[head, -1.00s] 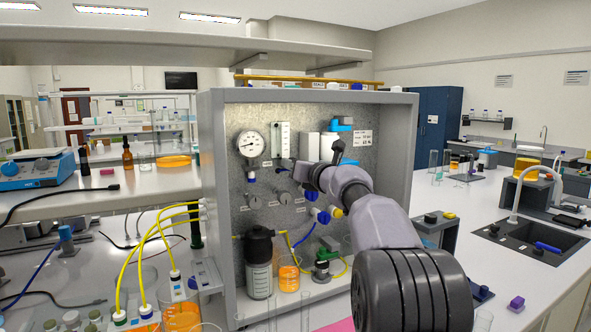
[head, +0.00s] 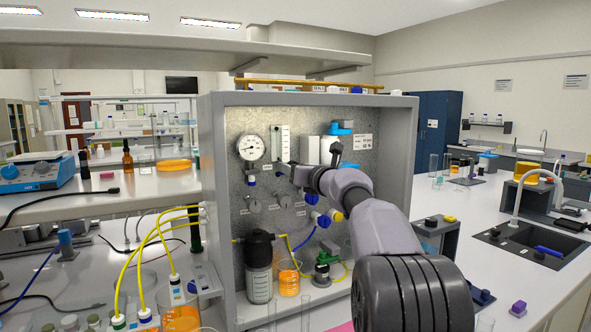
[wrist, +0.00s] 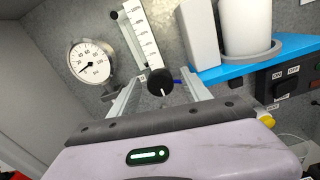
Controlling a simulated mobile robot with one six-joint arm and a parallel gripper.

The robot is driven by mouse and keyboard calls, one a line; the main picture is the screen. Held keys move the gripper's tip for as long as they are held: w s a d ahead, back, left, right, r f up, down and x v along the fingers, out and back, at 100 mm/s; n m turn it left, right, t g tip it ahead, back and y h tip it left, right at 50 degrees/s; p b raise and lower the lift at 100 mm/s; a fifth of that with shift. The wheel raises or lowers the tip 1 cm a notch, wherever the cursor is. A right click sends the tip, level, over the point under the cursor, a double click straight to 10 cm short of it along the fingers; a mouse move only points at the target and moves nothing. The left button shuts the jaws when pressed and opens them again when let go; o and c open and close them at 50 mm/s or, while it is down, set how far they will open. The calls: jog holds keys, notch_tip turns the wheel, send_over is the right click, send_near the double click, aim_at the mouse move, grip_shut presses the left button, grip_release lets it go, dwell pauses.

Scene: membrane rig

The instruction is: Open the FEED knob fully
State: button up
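In the wrist view a round black knob (wrist: 161,82) with a white pointer line sits just below a white scale strip (wrist: 143,35). My gripper (wrist: 162,76) is open, with one finger on each side of this knob and visible gaps between. No readable label shows that this is the FEED knob. In the head view my gripper (head: 285,168) is at the panel, below the flow scale (head: 281,138), and my wrist hides part of the panel.
A round pressure gauge (head: 250,147) is left of the scale. Blue and yellow fittings (head: 320,218), tubing and a dark-capped canister (head: 259,270) are below. The grey cabinet frame (head: 216,200) borders the panel.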

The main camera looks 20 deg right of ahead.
jog(key=s+b, duration=0.1)
jog(key=s, duration=1.6)
jog(key=shift+s+d+b, duration=0.25)
jog(key=shift+d+b, duration=0.05)
jog(key=s+a+f+n+g, duration=0.6)
jog(key=s+a+f+n, duration=0.7)
jog(key=s+n, duration=0.3)
jog(key=s+a+f+n+g+y, duration=0.1)
jog(key=s+a+f+n+g, duration=0.5)
jog(key=s+a+f+n, duration=0.7)
jog(key=s+f+n, duration=0.1)
jog(key=s+n, duration=0.2)
jog(key=shift+s+a+f+n, duration=0.35)
jog(key=shift+n, duration=0.05)
